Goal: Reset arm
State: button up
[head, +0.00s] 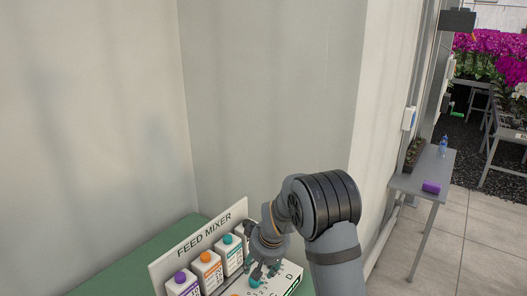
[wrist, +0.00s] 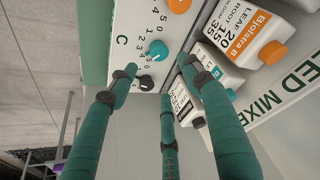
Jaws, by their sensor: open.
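My gripper (head: 264,271) is over the feed mixer's control panel in the head view. The white control panel (wrist: 124,20) carries a teal knob (wrist: 157,50), a black knob (wrist: 146,83) and an orange knob (wrist: 179,6). The fingertips are close to the teal and black knobs; I cannot tell whether they touch. The feed mixer sign (head: 205,238) stands behind the panel, partly hidden by my arm.
White feed bottles with purple (head: 181,277), orange (head: 205,256) and teal (head: 227,239) caps stand in a row before the sign. A black-capped bottle (wrist: 186,108) shows in the wrist view. Walls close in behind. A grey side table (head: 428,178) holds a purple box (head: 431,187).

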jog(key=x, duration=1)
jog(key=shift+f, duration=0.4)
jog(key=shift+w, duration=0.1)
jog(key=shift+b, duration=0.35)
jog(key=shift+r+n, duration=0.1)
jog(key=shift+n, duration=0.2)
jog(key=shift+r+p, duration=0.15)
jog(key=shift+p, duration=0.3)
